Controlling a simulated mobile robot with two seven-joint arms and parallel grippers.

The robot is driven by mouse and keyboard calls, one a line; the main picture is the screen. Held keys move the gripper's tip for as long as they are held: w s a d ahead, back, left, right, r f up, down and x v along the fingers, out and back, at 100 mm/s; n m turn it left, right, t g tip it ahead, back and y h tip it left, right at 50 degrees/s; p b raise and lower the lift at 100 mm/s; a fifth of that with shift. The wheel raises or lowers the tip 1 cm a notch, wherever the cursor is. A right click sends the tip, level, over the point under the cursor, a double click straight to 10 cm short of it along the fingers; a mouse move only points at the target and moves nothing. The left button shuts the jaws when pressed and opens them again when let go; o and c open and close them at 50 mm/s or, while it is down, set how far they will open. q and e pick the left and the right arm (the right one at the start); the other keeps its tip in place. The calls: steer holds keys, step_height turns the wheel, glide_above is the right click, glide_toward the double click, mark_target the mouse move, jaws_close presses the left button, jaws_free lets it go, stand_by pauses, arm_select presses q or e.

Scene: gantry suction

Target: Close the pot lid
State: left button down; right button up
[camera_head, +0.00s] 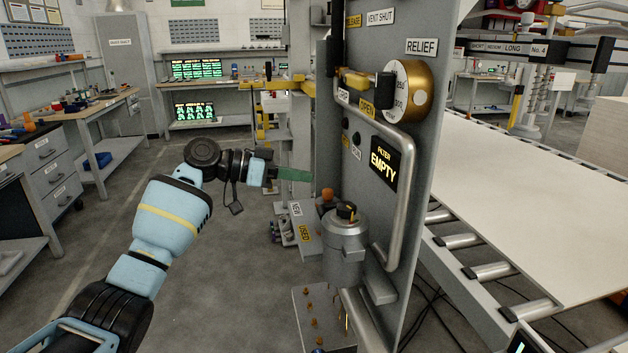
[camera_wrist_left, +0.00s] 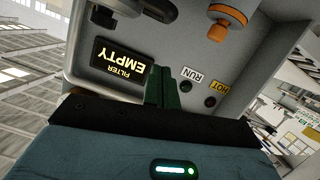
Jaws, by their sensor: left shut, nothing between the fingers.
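The grey metal pot (camera_head: 344,262) stands upright on the front of the machine panel, below the FILTER EMPTY display. From this angle I cannot tell whether the lid sits fully down. My left gripper (camera_head: 308,176) has green fingers, shut and empty, above and left of the pot and apart from it. In the left wrist view, the shut green fingers (camera_wrist_left: 160,86) point toward the panel face. My right gripper is not in view.
The grey panel (camera_head: 412,190) rises behind the pot, with a bent pipe (camera_head: 408,215) along its right side and a gold RELIEF gauge (camera_head: 412,92) above. An orange knob (camera_head: 327,195) stands beside the pot's top. Open floor (camera_head: 225,270) lies left of the machine.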

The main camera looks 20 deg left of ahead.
arm_select(q)
steer(key=shift+v, duration=2.6)
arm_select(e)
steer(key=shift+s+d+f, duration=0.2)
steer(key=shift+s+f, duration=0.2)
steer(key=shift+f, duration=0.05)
arm_select(q)
steer(key=shift+s+r, duration=0.1)
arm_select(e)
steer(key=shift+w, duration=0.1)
